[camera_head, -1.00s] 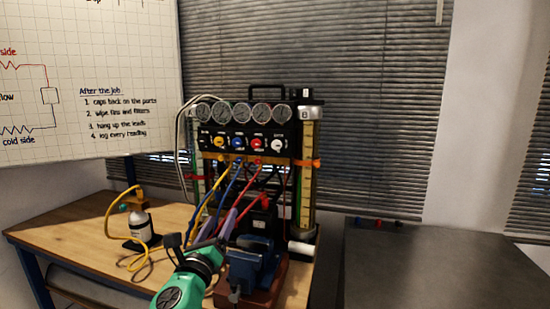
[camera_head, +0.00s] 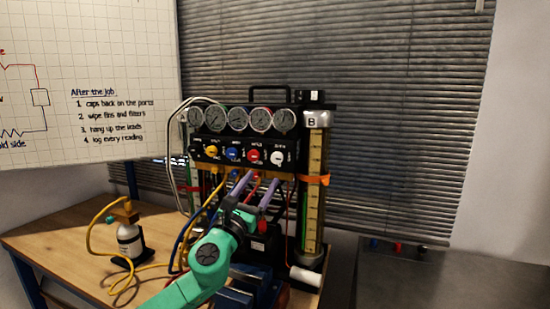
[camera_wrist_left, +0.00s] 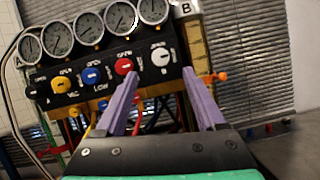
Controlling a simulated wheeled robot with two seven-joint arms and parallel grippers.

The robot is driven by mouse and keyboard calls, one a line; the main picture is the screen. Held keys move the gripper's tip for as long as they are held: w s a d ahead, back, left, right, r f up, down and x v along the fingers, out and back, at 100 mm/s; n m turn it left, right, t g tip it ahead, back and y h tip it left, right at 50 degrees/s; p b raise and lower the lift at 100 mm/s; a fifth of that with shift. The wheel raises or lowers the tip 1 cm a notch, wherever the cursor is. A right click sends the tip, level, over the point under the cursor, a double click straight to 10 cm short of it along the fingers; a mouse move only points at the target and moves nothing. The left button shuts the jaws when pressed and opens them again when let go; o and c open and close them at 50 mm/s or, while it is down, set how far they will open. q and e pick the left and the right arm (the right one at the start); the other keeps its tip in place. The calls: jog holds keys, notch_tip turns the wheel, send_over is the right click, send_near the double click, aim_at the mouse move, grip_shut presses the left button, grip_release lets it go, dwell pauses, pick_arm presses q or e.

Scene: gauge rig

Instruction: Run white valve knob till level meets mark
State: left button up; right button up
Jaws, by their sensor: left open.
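The white valve knob (camera_head: 277,157) is at the right end of the black panel's knob row. It also shows in the left wrist view (camera_wrist_left: 160,56), ahead of and above the gap between the fingers. A tall level column marked B (camera_head: 314,190), with a yellowish scale and a green strip beside it, stands right of the panel. The level and its mark are too small to tell. My left gripper (camera_head: 256,180) is open and empty, its purple fingers pointing up just below the knobs, apart from the white one. It also shows in the left wrist view (camera_wrist_left: 165,88). My right gripper is not in view.
Black, yellow, blue and red knobs (camera_head: 254,156) sit left of the white one, under several round gauges (camera_head: 237,118). Coloured hoses hang below the panel. A blue vise (camera_head: 245,290) stands in front. A bottle (camera_head: 129,238) stands on the wooden table (camera_head: 60,240).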

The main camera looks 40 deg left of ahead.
aim_at(276, 160)
pick_arm(q)
jog(key=x, duration=0.5)
jog(key=shift+p, duration=0.35)
jog(key=p+x, duration=0.1)
jog(key=x, duration=0.2)
jog(key=shift+a+f, duration=0.15)
jog(key=shift+f, duration=0.05)
jog(key=shift+w+a+r, duration=0.1)
jog(key=shift+w+r, duration=0.1)
jog(key=shift+w, duration=0.15)
jog(key=shift+w+r, duration=0.1)
jog(key=shift+w, duration=0.45)
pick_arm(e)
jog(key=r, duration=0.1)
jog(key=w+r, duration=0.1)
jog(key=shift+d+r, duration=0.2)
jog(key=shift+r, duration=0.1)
pick_arm(q)
jog(key=shift+c, duration=0.4)
grip_shut()
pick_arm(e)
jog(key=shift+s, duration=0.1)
